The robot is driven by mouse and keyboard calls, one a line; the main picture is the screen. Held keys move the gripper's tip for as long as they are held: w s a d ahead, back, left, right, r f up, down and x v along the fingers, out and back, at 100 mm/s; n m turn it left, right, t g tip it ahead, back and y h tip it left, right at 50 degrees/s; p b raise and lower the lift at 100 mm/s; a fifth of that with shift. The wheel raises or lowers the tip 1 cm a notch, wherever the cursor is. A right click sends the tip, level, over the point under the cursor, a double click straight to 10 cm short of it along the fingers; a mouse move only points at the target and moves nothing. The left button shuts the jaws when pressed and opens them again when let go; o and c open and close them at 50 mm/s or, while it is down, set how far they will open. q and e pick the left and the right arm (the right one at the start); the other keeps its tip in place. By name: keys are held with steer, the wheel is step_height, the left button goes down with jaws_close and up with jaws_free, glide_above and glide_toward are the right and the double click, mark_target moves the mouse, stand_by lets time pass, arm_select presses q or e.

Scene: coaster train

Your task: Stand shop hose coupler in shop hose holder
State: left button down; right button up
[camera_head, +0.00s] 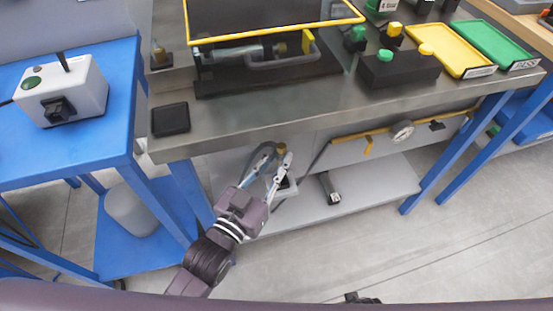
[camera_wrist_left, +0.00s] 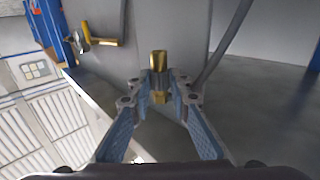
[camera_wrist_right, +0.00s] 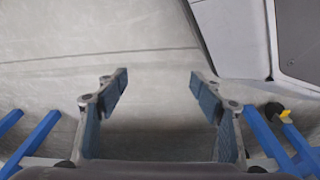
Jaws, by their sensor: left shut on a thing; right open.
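My left gripper (camera_head: 269,172) is shut on the shop hose coupler (camera_head: 281,149), a small brass-coloured piece, in front of the bench's lower part. In the left wrist view the coupler (camera_wrist_left: 158,61) stands up between the fingertips (camera_wrist_left: 158,88), its lower part partly hidden by them. A grey hose-like strand (camera_wrist_left: 228,42) runs up beside the right finger; where it joins is unclear. I cannot identify the shop hose holder for certain; a black square piece (camera_head: 170,119) lies at the bench top's left front corner. My right gripper (camera_wrist_right: 158,82) is open and empty over grey floor.
The steel bench top (camera_head: 260,118) carries a black button box (camera_head: 400,70), a yellow tray (camera_head: 452,45) and a green tray (camera_head: 497,42). Below are a gauge (camera_head: 402,131) and a grey shelf (camera_head: 375,186). A blue table (camera_head: 95,140) with a white switch box (camera_head: 62,92) stands left.

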steer(key=shift+w, duration=0.1)
arm_select(q)
steer(key=shift+f+b, duration=0.7)
steer(key=shift+b, duration=0.1)
steer(key=shift+f+b, duration=0.9)
steer(key=shift+b, duration=0.05)
steer(key=shift+f, duration=0.2)
steer(key=shift+f+b, duration=0.75)
steer(key=shift+b, duration=0.35)
steer(key=shift+f+b, duration=0.3)
steer(key=shift+b, duration=0.05)
arm_select(e)
steer(key=w+r, duration=0.2)
steer(key=r, duration=0.8)
steer(key=w+r+t, duration=0.1)
steer(key=w+r, duration=0.2)
steer(key=r, duration=0.7)
steer(key=shift+w+a+r, duration=0.25)
steer(key=shift+w+a, duration=0.05)
steer(key=shift+w, duration=0.05)
